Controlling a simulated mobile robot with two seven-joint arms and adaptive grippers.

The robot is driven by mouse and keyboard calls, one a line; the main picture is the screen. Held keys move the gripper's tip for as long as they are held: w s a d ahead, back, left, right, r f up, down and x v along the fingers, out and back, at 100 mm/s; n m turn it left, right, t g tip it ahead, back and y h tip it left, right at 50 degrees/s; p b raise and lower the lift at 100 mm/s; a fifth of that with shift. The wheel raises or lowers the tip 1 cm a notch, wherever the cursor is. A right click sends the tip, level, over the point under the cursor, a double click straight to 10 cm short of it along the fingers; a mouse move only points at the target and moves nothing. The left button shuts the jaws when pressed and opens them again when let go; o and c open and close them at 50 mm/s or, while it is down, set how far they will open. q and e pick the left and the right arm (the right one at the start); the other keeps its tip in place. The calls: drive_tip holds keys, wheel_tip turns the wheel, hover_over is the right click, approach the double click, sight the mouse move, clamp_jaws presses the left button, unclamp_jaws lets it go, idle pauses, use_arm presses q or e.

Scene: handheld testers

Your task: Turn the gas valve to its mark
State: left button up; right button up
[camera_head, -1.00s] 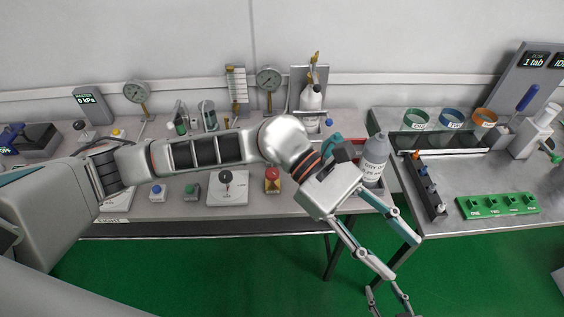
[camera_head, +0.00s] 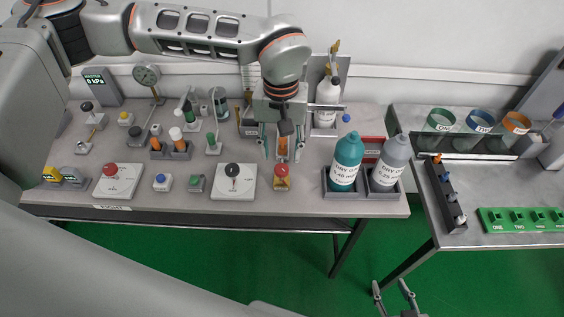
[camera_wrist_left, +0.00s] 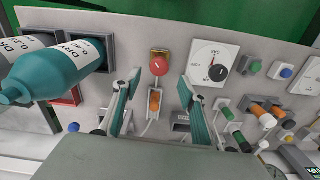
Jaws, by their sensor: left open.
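Two white dial plates stand on the bench; I cannot tell which is the gas valve. One has a black knob (camera_head: 233,170). The other, further left, has a red knob (camera_head: 110,170). The black knob also shows in the left wrist view (camera_wrist_left: 216,72), with a pointer and printed marks around it. My left gripper (camera_head: 282,150) is open and empty, pointing down over the bench behind and right of the black knob. Its fingers (camera_wrist_left: 157,90) straddle a small orange part (camera_wrist_left: 154,101) in the wrist view. My right gripper (camera_head: 392,287) hangs low in front of the bench, fingers apart.
A red button on a yellow base (camera_head: 281,178) stands right of the black knob. Teal (camera_head: 344,165) and grey (camera_head: 390,165) bottles stand further right. Several small switches, buttons and holders crowd the left. A second table (camera_head: 462,215) stands right, across a gap.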

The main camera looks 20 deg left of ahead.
sight(281, 168)
use_arm(q)
drive_tip(key=shift+f, duration=2.8)
drive_tip(key=c, duration=1.1)
